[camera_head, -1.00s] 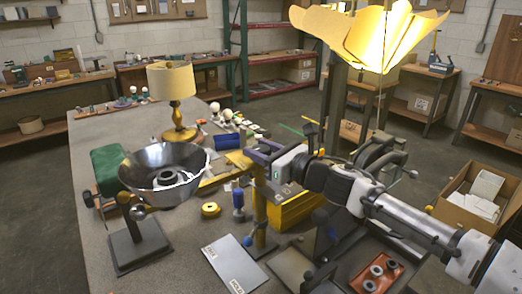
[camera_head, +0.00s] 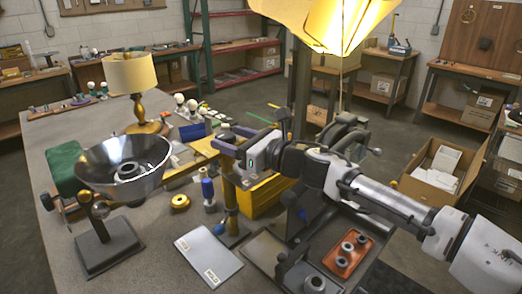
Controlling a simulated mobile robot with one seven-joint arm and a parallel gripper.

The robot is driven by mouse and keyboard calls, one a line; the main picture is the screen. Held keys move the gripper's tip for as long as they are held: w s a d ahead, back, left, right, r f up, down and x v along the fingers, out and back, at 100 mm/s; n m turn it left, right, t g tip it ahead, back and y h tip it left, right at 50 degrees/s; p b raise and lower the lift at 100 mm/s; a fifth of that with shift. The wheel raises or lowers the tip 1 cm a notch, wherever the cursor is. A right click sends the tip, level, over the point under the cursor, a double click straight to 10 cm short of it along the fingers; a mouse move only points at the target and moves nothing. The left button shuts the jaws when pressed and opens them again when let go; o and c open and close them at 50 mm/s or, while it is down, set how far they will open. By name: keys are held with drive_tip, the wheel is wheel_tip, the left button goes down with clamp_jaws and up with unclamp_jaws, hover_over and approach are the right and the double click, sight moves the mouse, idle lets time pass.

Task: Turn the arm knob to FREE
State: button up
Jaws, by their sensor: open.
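I cannot tell which part is the arm knob. A pale plate (camera_head: 208,254) with two small labels lies left of the post's foot; one seems to read HOLD, the other is too small to read. My gripper (camera_head: 229,141) is at the top of the post, its fingers pointing left and apart. I see nothing held between them. Whether a finger touches the post is unclear, as the gripper body hides part of this area.
A metal reflector bowl (camera_head: 153,182) and a dark-based stand (camera_head: 107,249) are at the left. A blue bottle-like part (camera_head: 208,190) and yellow roll (camera_head: 180,202) are beside the post. A red tray (camera_head: 345,255) lies under my arm. A lit shade (camera_head: 325,22) hangs above.

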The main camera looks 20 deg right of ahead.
drive_tip(key=b+v, duration=0.3)
drive_tip(key=v, duration=0.8)
drive_tip(key=shift+s+d+b, duration=0.2)
drive_tip(key=shift+b, duration=0.1)
